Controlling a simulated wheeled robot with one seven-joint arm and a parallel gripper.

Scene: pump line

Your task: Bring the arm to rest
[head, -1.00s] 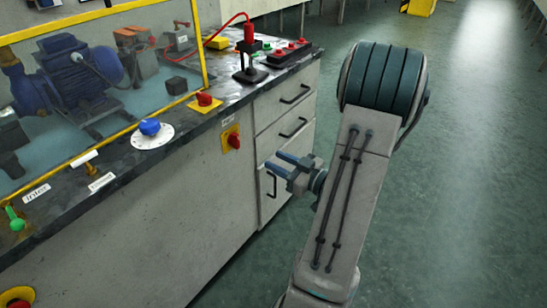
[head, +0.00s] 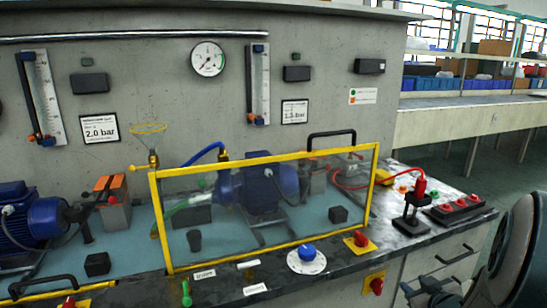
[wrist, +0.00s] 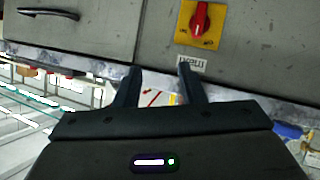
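My gripper (wrist: 158,82) shows in the wrist view with its two dark fingers apart and nothing between them. It is in front of the bench front, near a red rotary switch on a yellow plate (wrist: 200,24) and a small label below it. In the head view part of my arm (head: 518,250) stands at the right edge, beside the bench's drawers.
The bench carries a yellow-framed clear guard (head: 265,156) over a blue pump (head: 257,190). A drawer front (wrist: 75,30) shows in the wrist view.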

